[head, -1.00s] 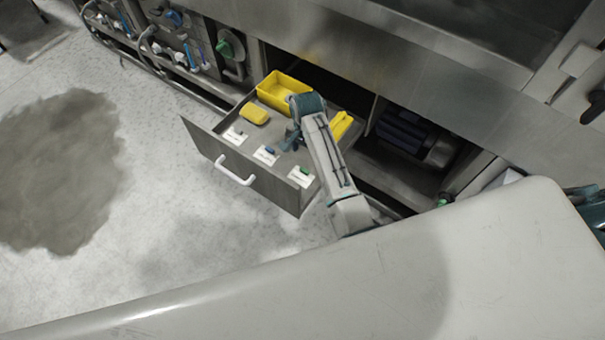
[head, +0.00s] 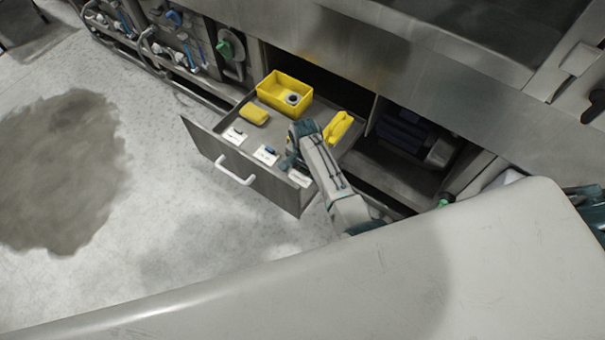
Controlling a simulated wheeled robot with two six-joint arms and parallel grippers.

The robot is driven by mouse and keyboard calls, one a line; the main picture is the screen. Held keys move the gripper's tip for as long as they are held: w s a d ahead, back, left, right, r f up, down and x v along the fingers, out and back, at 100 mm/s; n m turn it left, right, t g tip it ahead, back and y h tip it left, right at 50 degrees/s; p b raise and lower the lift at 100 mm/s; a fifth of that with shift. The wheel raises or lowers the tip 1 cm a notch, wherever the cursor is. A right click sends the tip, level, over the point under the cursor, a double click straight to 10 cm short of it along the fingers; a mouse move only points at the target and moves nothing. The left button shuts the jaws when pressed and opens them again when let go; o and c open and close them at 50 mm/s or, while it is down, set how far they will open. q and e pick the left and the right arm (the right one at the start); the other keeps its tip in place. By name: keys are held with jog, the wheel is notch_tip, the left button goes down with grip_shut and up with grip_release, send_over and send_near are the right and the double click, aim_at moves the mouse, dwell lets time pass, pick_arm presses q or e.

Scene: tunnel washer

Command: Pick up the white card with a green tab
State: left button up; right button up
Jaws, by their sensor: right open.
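Three white cards lie in a row near the front of the open grey drawer (head: 215,149). The right-hand card (head: 299,180), which showed a green tab earlier, is now partly covered by my right gripper, and its tab is hidden. The middle card (head: 263,157) has a blue tab, and the left card (head: 233,138) has a dark tab. My right gripper (head: 287,163) is open, just above the right-hand card and close to the middle one. I cannot tell if it touches either. My left gripper is not in view.
A yellow bin (head: 272,90) with a grey round thing (head: 293,99) in it stands at the drawer's back. A yellow block (head: 254,116) and a longer yellow thing (head: 338,127) lie in the drawer. The drawer front has a white handle (head: 234,173).

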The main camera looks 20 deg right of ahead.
jog(key=shift+c, duration=0.9)
jog(key=c, duration=0.9)
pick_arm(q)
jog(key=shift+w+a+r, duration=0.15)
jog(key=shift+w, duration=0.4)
